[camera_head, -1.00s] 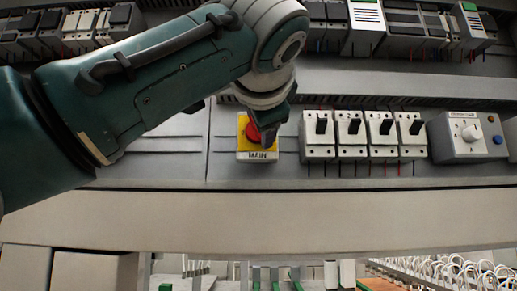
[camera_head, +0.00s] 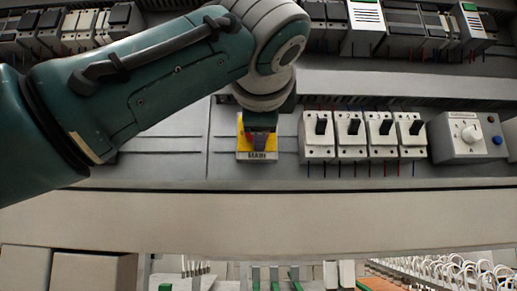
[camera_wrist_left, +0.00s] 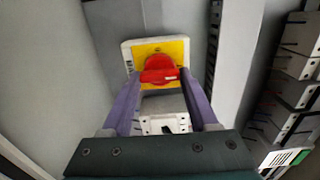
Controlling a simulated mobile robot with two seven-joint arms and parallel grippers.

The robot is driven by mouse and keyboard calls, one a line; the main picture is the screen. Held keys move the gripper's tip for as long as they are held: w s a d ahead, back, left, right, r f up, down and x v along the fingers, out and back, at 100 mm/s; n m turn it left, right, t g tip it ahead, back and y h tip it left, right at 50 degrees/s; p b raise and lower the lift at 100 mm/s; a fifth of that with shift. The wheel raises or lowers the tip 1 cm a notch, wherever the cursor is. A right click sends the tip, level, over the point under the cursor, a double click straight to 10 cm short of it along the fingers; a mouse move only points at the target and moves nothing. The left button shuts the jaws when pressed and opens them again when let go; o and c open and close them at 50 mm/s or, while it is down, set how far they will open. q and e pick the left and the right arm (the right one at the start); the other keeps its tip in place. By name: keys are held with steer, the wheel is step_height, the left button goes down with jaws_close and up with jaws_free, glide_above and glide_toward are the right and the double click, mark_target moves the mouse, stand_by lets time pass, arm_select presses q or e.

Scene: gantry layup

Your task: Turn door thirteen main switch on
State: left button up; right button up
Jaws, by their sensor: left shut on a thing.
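The main switch is a red rotary knob (camera_wrist_left: 158,68) on a yellow plate (camera_wrist_left: 178,47), with a white label reading MAIN (camera_head: 257,156) below it in the head view. My left gripper (camera_head: 260,138) is in front of the switch and hides most of the knob in the head view. In the left wrist view its two purple fingers (camera_wrist_left: 159,85) lie on either side of the knob's grip bar, shut on it. The bar runs across that picture, with a small pale mark near its right end. My right gripper is in neither view.
Several white breakers with black levers (camera_head: 352,135) stand just right of the switch. Rows of modules (camera_head: 420,28) line the rail above. The panel left of the switch is bare.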

arm_select(q)
steer(key=o, duration=1.4)
steer(key=s+b, duration=0.7)
steer(key=s, duration=0.3)
